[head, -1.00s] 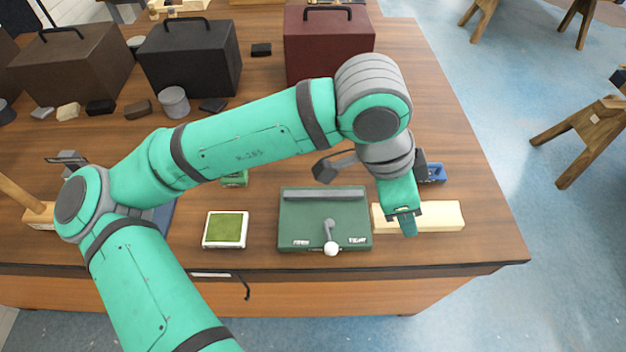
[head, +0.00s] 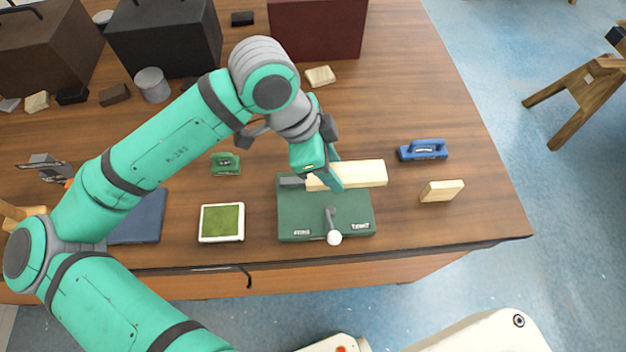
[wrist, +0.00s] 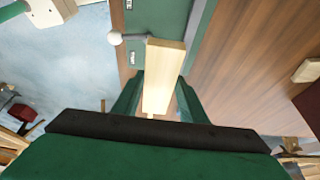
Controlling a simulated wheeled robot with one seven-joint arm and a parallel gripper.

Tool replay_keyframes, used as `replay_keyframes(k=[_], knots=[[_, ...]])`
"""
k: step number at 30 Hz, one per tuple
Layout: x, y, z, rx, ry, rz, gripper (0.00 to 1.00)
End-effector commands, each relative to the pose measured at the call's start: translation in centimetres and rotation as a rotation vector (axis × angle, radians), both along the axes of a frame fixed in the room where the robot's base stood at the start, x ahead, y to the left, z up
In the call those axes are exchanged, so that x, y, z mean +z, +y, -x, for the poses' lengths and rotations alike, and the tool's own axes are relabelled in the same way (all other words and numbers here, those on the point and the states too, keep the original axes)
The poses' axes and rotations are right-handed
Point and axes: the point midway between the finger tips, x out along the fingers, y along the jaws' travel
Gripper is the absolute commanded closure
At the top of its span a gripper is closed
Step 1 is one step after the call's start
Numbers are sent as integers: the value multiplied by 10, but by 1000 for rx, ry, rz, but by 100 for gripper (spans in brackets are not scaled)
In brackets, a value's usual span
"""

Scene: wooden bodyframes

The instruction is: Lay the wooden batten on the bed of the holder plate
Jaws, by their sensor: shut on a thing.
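The pale wooden batten (head: 362,175) is gripped near its left part in the head view. It lies across the back right of the green holder plate (head: 297,217), and its right end sticks out past the plate's edge. I cannot tell whether it touches the plate. A white-knobbed lever (head: 332,222) stands at the plate's front.
A blue-handled tool (head: 423,150) and a small wooden block (head: 441,190) lie to the right. A green-padded tray (head: 221,222) is left of the plate, with a small green item (head: 226,164) behind it. Toolboxes (head: 318,28) stand at the back.

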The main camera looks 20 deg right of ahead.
Motion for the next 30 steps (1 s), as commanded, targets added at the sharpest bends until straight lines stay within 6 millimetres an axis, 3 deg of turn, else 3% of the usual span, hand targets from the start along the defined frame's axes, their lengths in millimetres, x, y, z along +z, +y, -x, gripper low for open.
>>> replay_keyframes(k=[7, 14, 21, 30], knots=[[-31, 25, -16, 12, 1, 2, 90], [-41, 30, -20, 7, 1, 2, 90], [-71, 32, -21, 4, 1, 3, 90], [-75, 32, -21, 4, -1, 0, 90]])
